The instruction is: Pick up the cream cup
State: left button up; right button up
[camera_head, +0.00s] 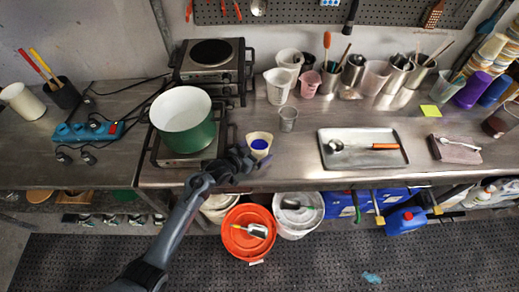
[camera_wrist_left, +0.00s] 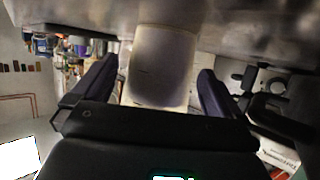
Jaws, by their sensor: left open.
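The cream cup (camera_head: 259,140) stands at the front edge of the metal workbench in the head view, just right of the stove; something blue shows inside it. My left gripper (camera_head: 254,162) is at the near side of the cup. In the left wrist view the pale cup (camera_wrist_left: 163,60) shows between the two dark fingers of my left gripper (camera_wrist_left: 155,78), with gaps on both sides. The fingers are apart and not closed on it. Whether the fingertips reach past the cup wall cannot be told. My right gripper is in neither view.
A green pot (camera_head: 184,132) sits on the near hotplate, left of the cup. A small grey cup (camera_head: 288,115) stands behind and right. A metal tray (camera_head: 340,163) with a spoon lies farther right. An orange bucket (camera_head: 232,238) and a white bucket stand below the bench edge.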

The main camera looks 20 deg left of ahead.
pick_arm(q)
jog(key=c, duration=1.2)
jog(key=shift+r, duration=0.2)
